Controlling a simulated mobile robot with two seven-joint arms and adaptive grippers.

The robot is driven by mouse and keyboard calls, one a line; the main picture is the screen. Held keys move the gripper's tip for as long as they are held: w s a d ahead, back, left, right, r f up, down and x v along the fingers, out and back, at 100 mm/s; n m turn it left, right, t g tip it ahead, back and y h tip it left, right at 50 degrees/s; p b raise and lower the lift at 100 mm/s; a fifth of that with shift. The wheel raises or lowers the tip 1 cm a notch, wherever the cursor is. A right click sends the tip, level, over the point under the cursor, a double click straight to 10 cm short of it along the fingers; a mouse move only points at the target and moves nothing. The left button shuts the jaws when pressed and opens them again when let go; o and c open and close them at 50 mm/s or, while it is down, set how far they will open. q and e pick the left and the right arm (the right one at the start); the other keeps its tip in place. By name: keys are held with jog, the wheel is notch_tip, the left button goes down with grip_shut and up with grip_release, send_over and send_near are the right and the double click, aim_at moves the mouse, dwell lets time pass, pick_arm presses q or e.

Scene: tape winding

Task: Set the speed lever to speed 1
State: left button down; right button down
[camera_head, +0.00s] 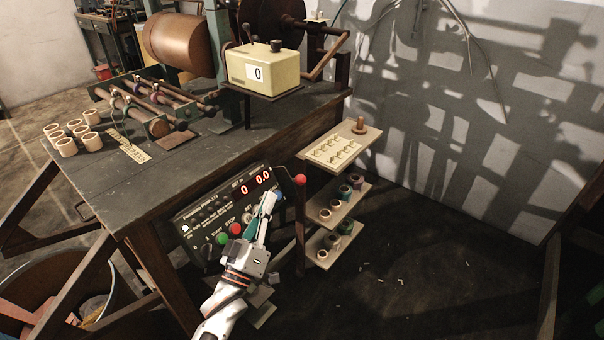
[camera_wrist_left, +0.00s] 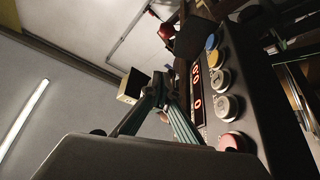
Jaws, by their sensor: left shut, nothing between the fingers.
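A cream box (camera_head: 263,70) with a plate reading 0 and short black-knobbed levers (camera_head: 276,46) stands at the back of the bench. No readable label shows which one is the speed lever. My left gripper (camera_head: 268,203) is in front of the panel's right part, left of and below the red knob, and covers some buttons. Its fingers (camera_wrist_left: 165,92) are shut and empty in the left wrist view, beside the red-digit display (camera_wrist_left: 196,90). My right gripper is out of view.
Panel buttons (camera_wrist_left: 222,79) line the right of the wrist view. The bench (camera_head: 120,195) carries rollers (camera_head: 150,110) and several tape rings (camera_head: 66,146). A tiered shelf (camera_head: 345,150) with small parts stands right of the panel. Dark floor (camera_head: 440,270) is mostly clear at right.

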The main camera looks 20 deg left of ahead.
pick_arm(q)
notch_tip(320, 180, up, 4)
send_over(291, 179)
jog(key=s+a, duration=0.2)
jog(key=shift+d+r+b, duration=0.1)
jog(key=shift+d+b, duration=0.15)
jog(key=shift+b, duration=0.1)
jog(key=f, duration=0.1)
jog(key=d+f+b, duration=0.1)
jog(key=shift+d+f, duration=0.15)
jog(key=shift+f, duration=0.25)
jog(key=shift+d+f, duration=0.2)
jog(key=shift+f, duration=0.05)
jog(key=shift+d+f+b, duration=0.1)
jog(key=shift+d+b, duration=0.05)
jog(key=shift+b, duration=0.2)
jog(key=shift+d, duration=0.1)
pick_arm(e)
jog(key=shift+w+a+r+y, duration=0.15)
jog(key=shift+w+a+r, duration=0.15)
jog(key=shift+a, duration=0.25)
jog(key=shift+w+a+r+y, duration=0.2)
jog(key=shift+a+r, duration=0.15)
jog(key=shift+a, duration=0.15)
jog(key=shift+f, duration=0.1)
